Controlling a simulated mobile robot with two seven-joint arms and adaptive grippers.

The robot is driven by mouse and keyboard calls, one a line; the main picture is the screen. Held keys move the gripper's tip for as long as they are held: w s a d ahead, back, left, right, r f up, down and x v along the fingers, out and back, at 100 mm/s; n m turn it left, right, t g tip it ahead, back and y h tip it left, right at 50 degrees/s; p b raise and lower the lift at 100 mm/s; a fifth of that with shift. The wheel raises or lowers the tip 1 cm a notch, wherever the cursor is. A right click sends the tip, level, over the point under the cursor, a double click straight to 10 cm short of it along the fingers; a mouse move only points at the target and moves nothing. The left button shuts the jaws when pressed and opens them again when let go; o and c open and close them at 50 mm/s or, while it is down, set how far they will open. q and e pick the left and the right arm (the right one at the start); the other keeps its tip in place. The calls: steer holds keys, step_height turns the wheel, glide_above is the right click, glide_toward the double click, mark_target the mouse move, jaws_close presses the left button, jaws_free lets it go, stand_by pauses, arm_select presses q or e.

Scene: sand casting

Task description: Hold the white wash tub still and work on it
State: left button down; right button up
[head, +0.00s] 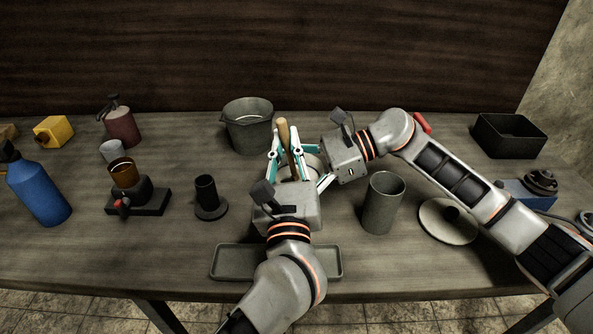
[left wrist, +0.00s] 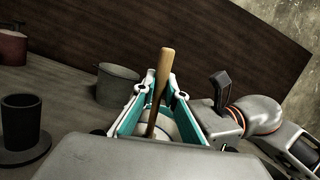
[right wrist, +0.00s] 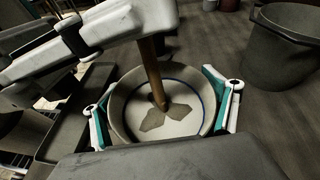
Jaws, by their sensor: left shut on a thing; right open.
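The white wash tub (right wrist: 190,121) stands between the spread fingers of my right gripper (right wrist: 164,112) in the right wrist view. It has a dark blue line inside and grey patches on its floor. I cannot tell whether the fingers touch its wall. In the head view the tub (head: 313,163) is mostly hidden behind my grippers. My left gripper (head: 285,152) is shut on a wooden-handled tool (head: 283,131). The tool (left wrist: 162,85) leans a little, and its lower end is inside the tub. Its tip is over the grey patches; contact is unclear.
A grey cylinder cup (head: 381,207) and a pale disc (head: 440,232) are to the right. A shallow tray (head: 222,262) lies at the front edge, partly under my left arm. A black flanged cylinder (head: 207,193) stands left.

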steer(key=shift+a+f, duration=0.15)
steer(key=shift+a, duration=0.25)
steer(key=shift+c, duration=0.4)
steer(key=c, duration=1.1)
steer(key=o, duration=1.5)
steer(key=shift+c, duration=0.6)
steer(key=c, duration=0.9)
